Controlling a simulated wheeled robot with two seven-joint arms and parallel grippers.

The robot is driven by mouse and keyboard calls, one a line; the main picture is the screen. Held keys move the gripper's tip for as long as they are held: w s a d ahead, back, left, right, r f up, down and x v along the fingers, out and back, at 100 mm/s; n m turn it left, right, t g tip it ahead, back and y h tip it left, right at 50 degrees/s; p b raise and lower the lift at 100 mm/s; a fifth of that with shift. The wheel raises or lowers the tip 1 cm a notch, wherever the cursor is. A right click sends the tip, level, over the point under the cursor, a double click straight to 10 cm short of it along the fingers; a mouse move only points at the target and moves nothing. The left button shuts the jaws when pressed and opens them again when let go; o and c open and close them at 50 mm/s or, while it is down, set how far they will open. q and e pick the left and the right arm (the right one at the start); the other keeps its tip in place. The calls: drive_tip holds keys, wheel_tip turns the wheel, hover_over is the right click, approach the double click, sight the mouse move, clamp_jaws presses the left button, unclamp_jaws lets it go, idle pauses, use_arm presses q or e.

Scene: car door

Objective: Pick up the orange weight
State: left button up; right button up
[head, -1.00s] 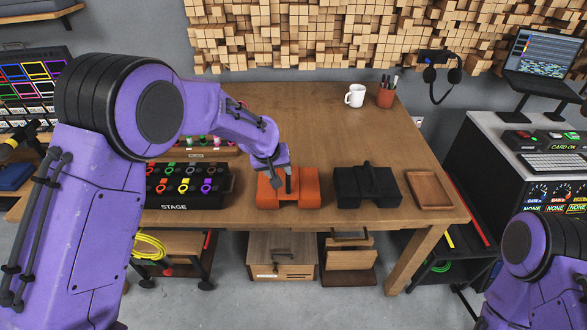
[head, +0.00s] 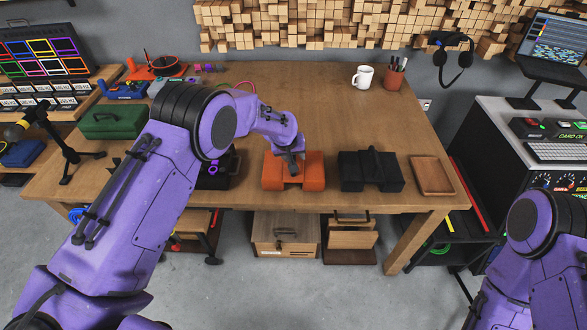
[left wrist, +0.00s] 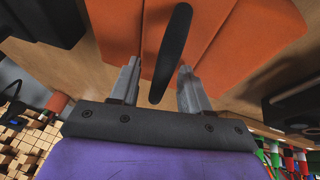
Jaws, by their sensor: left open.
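The orange weight (head: 312,172) sits near the front edge of the wooden table in the head view, with a dark handle on top. My left gripper (head: 291,168) is over it, at the handle. In the left wrist view, the orange weight (left wrist: 225,40) fills the upper middle, and its black handle (left wrist: 172,50) runs between the two fingers of my open left gripper (left wrist: 158,82). The fingers stand apart on either side of the handle. The fingers of my right gripper are outside the head view; only my right arm shows at the lower right.
A black weight (head: 372,172) stands just right of the orange one, with a wooden tray (head: 432,176) beyond it. A black box (head: 213,180) is close on the left, partly behind my arm. A white mug (head: 362,77) and pen cup (head: 394,79) are at the back. The table's middle is clear.

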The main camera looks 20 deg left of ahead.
use_arm(q)
clamp_jaws()
idle(1.2)
drive_tip(key=shift+w+r, duration=0.1)
